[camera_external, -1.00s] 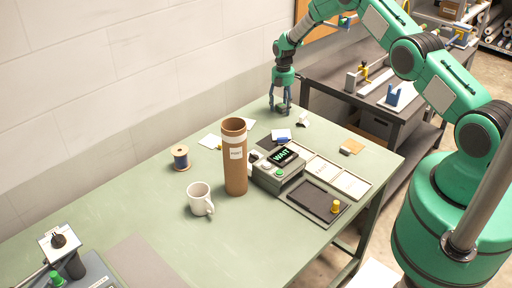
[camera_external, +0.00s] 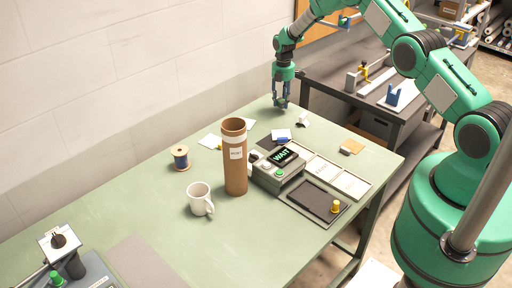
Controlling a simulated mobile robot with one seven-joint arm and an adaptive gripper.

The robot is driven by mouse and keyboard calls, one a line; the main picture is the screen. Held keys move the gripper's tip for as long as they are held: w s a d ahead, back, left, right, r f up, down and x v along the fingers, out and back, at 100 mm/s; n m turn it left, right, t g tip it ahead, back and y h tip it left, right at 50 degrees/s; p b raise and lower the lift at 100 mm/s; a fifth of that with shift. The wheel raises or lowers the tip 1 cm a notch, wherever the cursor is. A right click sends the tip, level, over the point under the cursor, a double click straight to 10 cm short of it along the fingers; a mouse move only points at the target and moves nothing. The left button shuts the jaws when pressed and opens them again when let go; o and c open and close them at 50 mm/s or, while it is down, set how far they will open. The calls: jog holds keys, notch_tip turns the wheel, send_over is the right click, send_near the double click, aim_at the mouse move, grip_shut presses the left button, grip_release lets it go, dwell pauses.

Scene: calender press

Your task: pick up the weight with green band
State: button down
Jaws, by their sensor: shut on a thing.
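My gripper (camera_external: 280,104) points down at the far end of the green table (camera_external: 130,212), near the wall. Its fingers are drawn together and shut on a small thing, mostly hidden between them. I cannot make out a green band on it. A small yellow weight-like piece (camera_external: 336,207) stands on the dark pad at the table's right side, apart from my gripper. No weight with a green band shows clearly elsewhere.
A tall brown tube (camera_external: 236,175), a white mug (camera_external: 198,197), and a thread spool (camera_external: 180,158) stand mid-table. A grey device (camera_external: 277,172) reads "WAIT", beside pale panels (camera_external: 326,172). A white piece (camera_external: 302,120) lies near my gripper. The left-middle table is clear.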

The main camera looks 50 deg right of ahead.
aim_at(284, 97)
jog(key=shift+r+b, duration=0.3)
jog(key=shift+r, duration=3.5)
